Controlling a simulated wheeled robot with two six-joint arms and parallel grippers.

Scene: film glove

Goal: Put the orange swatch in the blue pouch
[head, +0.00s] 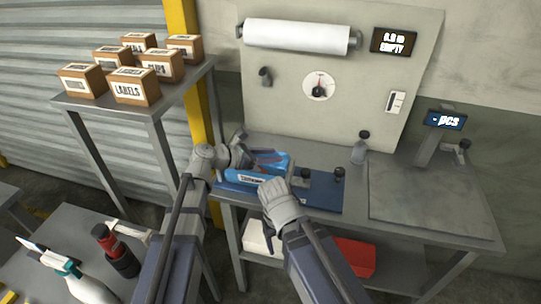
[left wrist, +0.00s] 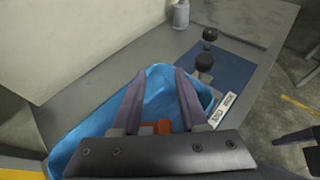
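The blue pouch (head: 284,163) lies at the left end of the workbench with a white label on its front side. It fills the middle of the left wrist view (left wrist: 75,147), with its mouth open upward. My left gripper (head: 268,157) is at the pouch's mouth. In the left wrist view its two fingers (left wrist: 160,78) stand apart over the pouch. A small orange piece, seemingly the orange swatch (left wrist: 155,128), shows low between the fingers, partly hidden by the gripper body; its exact depth is unclear. My right gripper (head: 268,238) is in front of the bench, its fingers mostly hidden.
A dark blue mat (head: 322,190) with black-knobbed pieces (head: 339,173) lies right of the pouch. A small bottle (head: 359,152) stands behind it. A scale plate (head: 420,195) is at the right. A red bin (head: 355,257) sits on the lower shelf.

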